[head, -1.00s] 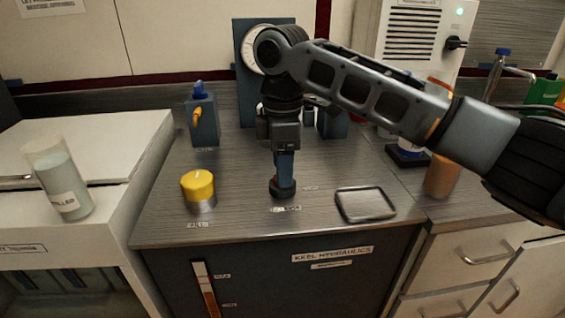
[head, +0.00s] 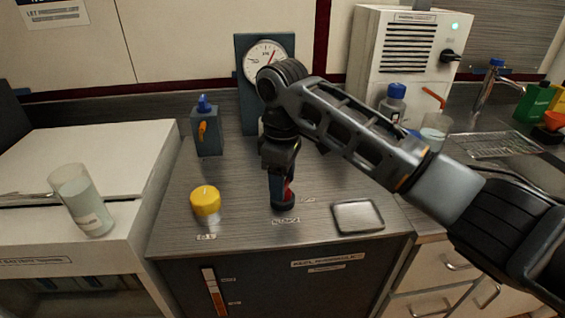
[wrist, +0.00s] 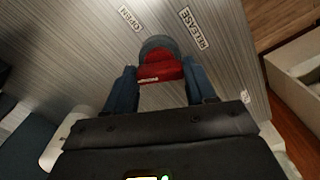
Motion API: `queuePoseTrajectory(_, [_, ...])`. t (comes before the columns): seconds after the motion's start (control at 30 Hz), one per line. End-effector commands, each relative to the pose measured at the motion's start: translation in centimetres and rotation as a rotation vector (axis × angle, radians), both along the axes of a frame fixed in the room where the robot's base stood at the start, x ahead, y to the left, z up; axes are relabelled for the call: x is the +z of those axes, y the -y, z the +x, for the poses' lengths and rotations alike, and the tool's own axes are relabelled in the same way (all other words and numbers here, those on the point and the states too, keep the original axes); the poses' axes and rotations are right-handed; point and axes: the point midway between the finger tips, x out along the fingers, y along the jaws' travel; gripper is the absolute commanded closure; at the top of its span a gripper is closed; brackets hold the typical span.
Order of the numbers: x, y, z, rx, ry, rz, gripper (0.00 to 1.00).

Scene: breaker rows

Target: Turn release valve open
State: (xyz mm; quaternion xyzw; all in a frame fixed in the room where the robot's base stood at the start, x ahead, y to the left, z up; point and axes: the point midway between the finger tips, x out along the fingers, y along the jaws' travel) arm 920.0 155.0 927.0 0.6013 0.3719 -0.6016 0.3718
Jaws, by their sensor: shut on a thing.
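The release valve has a red handle (wrist: 160,70) on a round grey base (wrist: 157,43), set into the bench top beside labels reading OPEN (wrist: 130,18) and RELEASE (wrist: 193,28). My gripper (wrist: 160,76) reaches down to it with blue fingers on both sides of the red handle, shut on it. In the head view my gripper (head: 280,187) stands over the dark valve base (head: 284,204), with a strip of red showing beside a finger. The fingers hide part of the handle, and its exact angle is hard to tell.
A yellow knob (head: 205,201) stands left of the valve and a shallow metal tray (head: 358,217) lies right. Behind are a blue block with an orange lever (head: 207,135) and a dial gauge (head: 264,60). A tilted beaker (head: 82,200) is at far left.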

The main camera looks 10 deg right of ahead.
Motion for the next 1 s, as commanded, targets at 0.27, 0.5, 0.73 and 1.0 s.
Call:
queuePoseTrajectory(0.27, [0.59,-0.12,-0.2,-0.264,-0.007,0.0,0.75])
queuePoseTrajectory(0.5, [0.51,-0.12,-0.2,-0.491,-0.006,-0.002,0.75])
queuePoseTrajectory(0.73, [0.32,-0.13,-0.17,-0.706,-0.005,-0.002,0.75])
queuePoseTrajectory(1.0, [0.05,-0.09,-0.09,-0.924,-0.003,-0.002,0.75])
